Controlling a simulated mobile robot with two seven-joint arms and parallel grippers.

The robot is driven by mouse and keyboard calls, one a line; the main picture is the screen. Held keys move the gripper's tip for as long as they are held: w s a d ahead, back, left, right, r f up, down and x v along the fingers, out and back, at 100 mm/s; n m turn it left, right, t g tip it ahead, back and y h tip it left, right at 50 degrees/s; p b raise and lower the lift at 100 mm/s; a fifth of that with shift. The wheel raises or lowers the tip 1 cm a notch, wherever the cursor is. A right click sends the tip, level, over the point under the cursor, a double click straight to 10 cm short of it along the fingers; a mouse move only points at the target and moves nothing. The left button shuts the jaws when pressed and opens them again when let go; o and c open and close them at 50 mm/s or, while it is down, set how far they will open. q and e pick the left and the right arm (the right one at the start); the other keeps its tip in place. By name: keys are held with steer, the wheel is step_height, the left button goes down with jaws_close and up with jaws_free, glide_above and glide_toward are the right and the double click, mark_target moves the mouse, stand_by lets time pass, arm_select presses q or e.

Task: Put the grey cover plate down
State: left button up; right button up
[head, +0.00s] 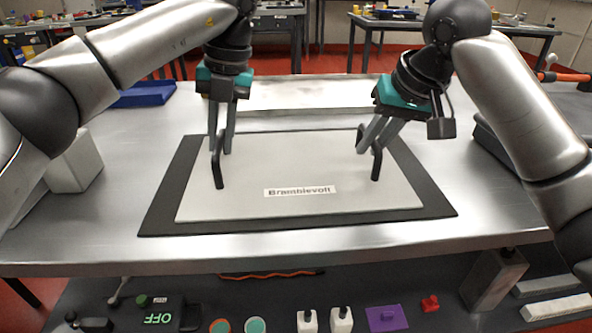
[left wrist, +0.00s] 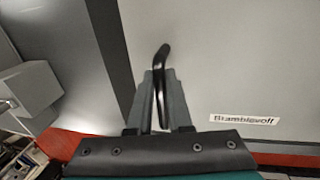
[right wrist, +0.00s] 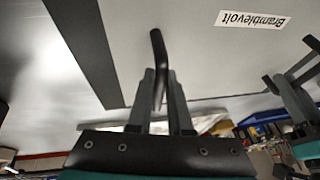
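I cannot tell whether the plate touches the mat.
A light grey block (head: 76,163) stands at the table's left, and a blue tray (head: 145,94) at the back left. A dark case (head: 492,143) is at the right edge. A lower shelf in front holds a green-lettered "OFF" box (head: 160,316), white blocks and a purple piece (head: 386,318).

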arm_select(q)
steer(key=shift+o, duration=0.7)
steer(key=shift+r, duration=0.1)
arm_select(e)
steer(key=shift+o, duration=0.7)
steer(key=shift+r, duration=0.1)
arm_select(q)
steer(key=o, duration=0.3)
arm_select(e)
steer(key=o, duration=0.3)
arm_select(q)
steer(key=r, duration=0.4)
steer(key=d+r, duration=0.1)
steer(key=r, duration=0.3)
steer(key=d+r, duration=0.1)
steer(key=r, duration=0.2)
steer(key=shift+w+d+r, duration=0.1)
steer(key=shift+w+r, duration=0.05)
steer(key=shift+r, duration=0.25)
arm_select(e)
steer(key=v, duration=1.2)
steer(key=shift+s, duration=0.1)
